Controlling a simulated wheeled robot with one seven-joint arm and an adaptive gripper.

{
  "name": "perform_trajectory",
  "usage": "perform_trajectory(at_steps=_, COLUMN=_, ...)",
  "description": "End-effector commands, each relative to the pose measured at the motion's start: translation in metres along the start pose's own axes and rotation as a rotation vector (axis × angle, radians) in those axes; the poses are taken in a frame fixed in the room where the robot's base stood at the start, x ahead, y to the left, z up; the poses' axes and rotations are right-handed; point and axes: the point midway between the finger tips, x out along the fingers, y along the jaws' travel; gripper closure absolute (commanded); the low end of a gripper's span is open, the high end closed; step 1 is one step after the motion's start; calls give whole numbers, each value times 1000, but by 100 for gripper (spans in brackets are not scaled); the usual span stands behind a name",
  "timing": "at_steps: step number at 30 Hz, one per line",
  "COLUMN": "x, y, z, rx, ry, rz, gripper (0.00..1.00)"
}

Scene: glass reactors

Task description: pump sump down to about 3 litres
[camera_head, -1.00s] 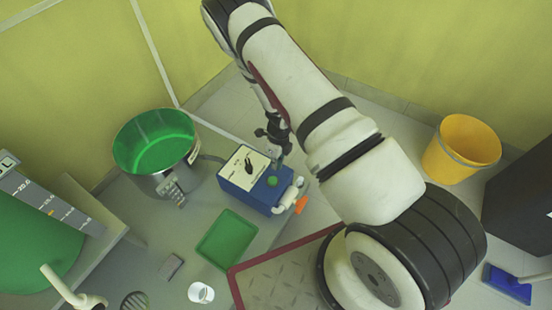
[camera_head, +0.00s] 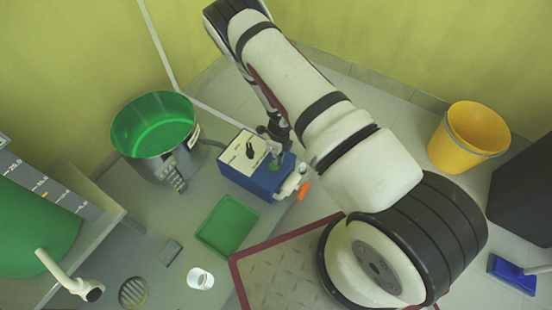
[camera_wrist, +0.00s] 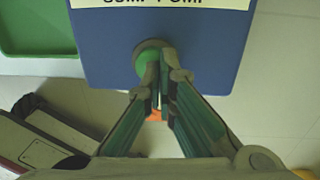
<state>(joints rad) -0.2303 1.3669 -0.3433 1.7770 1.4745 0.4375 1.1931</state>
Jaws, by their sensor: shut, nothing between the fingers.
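The blue pump box (camera_head: 262,184) has a pale top panel with a black knob (camera_head: 250,151). In the wrist view, part of the lettering on its label (camera_wrist: 190,3) is cut off. A round green button (camera_wrist: 150,52) sits on the blue face. My gripper (camera_wrist: 163,75) is shut and empty, its fingertips at the button's lower right edge; I cannot tell whether they touch it. In the head view my gripper (camera_head: 274,158) is over the button and mostly covers it. A steel vessel (camera_head: 150,166) with green inside stands left of the pump, a hose between them. Its level cannot be read.
A large green tank (camera_head: 35,225) with a graduated scale (camera_head: 50,190) stands left. A yellow bucket (camera_head: 468,140) stands right.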

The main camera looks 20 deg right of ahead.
Motion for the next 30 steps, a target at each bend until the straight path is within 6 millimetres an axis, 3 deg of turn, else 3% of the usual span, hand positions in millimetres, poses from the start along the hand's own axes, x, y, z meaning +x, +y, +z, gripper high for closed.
perform_trajectory(at_steps=6, x=20, y=-1, z=-1, rx=2, ry=0, rz=1, gripper=100)
perform_trajectory(at_steps=30, x=22, y=3, z=-1, rx=0, ry=2, rz=8, gripper=100)
